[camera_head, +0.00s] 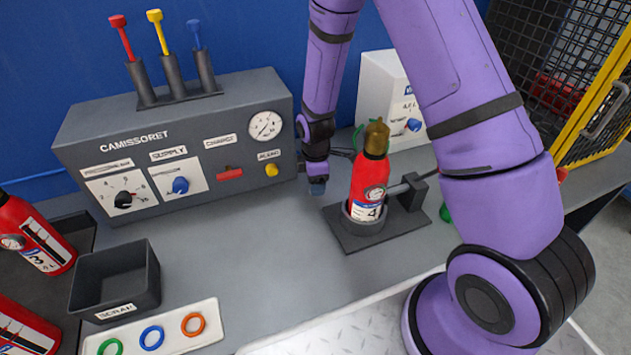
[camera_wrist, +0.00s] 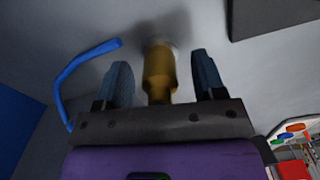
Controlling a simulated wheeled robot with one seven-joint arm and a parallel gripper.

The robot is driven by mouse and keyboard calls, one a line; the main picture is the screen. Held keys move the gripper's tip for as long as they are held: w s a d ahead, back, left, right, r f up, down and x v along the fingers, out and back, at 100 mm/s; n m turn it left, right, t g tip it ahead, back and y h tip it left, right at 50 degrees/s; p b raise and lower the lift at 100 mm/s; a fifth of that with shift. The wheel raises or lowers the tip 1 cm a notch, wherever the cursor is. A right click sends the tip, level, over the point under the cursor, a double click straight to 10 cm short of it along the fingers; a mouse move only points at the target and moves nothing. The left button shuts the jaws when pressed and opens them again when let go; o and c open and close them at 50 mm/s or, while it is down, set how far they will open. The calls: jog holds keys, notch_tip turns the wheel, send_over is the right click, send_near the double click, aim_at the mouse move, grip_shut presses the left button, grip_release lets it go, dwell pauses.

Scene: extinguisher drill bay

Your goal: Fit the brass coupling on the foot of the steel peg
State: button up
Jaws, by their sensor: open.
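In the wrist view a brass coupling (camera_wrist: 159,78) lies between the two blue-grey fingers of my gripper (camera_wrist: 163,82). A gap shows on each side of it, so the fingers are open and not closed on it. A pale, blurred round shape shows at its far end; I cannot tell whether this is the steel peg. In the head view my gripper (camera_head: 317,186) points down, low over the bench in front of the panel and left of the red extinguisher (camera_head: 368,188). The extinguisher stands upright in a holder, with a brass-coloured top (camera_head: 376,138).
The grey control panel (camera_head: 178,145) stands behind, left of my gripper. The extinguisher's holder (camera_head: 365,238) is close at the right. A scrap box (camera_head: 115,282) and a white tray of rings (camera_head: 170,335) are at front left. The middle bench is clear. A blue curved piece (camera_wrist: 75,72) lies beside the fingers.

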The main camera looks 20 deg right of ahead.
notch_tip(320, 180, up, 10)
jog(key=shift+r, duration=0.1)
dwell(0.4)
dwell(0.5)
jog(key=shift+r, duration=0.35)
jog(key=s+d+r+m+t, duration=0.15)
jog(key=s+r+m, duration=0.25)
jog(key=r, duration=0.6)
jog(key=s+d+r+m+t, duration=0.1)
jog(key=s+d+r+m, duration=0.3)
jog(key=r, duration=0.6)
jog(key=s+r+m+t, duration=0.1)
jog(key=s+r+m, duration=0.3)
jog(key=s, duration=0.5)
jog(key=s+d+r+m+t, duration=0.1)
jog(key=s+r+m, duration=0.2)
jog(key=s+r, duration=0.3)
jog(key=shift+s+d+r+m+t, duration=0.2)
jog(key=shift+s+m+t, duration=0.2)
jog(key=shift+s, duration=1.6)
